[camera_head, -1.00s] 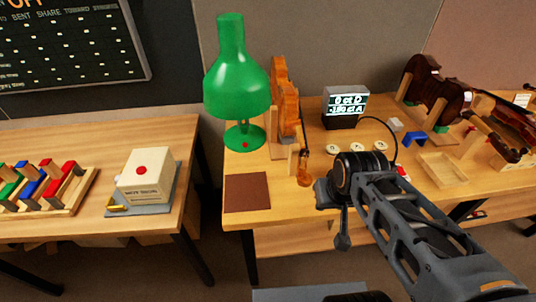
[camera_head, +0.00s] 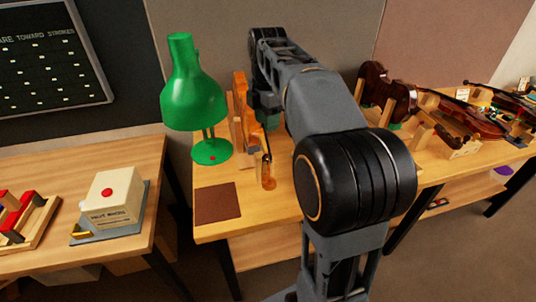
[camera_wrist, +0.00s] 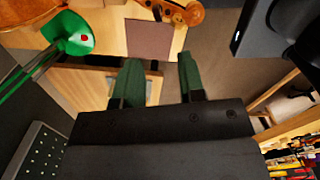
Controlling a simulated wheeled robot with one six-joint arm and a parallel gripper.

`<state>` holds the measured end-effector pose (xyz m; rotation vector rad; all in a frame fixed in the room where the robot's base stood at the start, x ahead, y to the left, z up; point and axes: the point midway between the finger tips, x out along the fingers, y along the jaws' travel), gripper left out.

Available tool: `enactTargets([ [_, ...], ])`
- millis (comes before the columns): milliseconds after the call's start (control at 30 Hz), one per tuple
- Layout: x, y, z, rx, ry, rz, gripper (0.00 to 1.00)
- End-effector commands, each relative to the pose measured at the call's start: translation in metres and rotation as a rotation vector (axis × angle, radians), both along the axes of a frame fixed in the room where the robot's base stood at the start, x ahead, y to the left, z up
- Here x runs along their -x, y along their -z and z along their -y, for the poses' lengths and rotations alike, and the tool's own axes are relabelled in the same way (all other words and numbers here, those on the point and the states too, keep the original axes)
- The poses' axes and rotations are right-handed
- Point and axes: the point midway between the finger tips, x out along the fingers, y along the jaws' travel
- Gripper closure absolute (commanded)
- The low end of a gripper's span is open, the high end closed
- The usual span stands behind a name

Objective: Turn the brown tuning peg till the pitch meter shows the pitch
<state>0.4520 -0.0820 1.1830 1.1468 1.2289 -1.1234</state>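An orange-brown violin (camera_head: 244,100) stands upright on the wooden bench, partly hidden by my arm in the head view. In the wrist view a scroll and pegbox (camera_wrist: 187,12) show at the top edge, with small pegs beside them. I cannot tell which peg is the brown one. My gripper (camera_wrist: 158,64) has two green fingers spread apart with nothing between them. The pegbox lies beyond the fingertips, apart from them. The pitch meter is hidden behind my arm in the head view.
A brown mat (camera_head: 217,203) lies in front. A dark violin (camera_head: 385,92) stands to the right. A cream box (camera_head: 112,198) sits on the left table.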

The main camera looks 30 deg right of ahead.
Motion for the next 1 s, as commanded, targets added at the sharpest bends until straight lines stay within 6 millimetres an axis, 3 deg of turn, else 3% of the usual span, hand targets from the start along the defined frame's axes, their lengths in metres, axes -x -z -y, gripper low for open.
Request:
enactTargets([
  [133,-0.009,-0.005,0.008,-0.002,-0.123,-0.022,0.63],
  [267,-0.011,0.003,0.011,-0.004,-0.167,-0.030,0.63],
  [700,-0.010,0.082,0.011,-0.004,-0.171,-0.031,0.63],
  [1000,-0.010,0.120,0.011,-0.003,-0.170,-0.028,0.63],
])
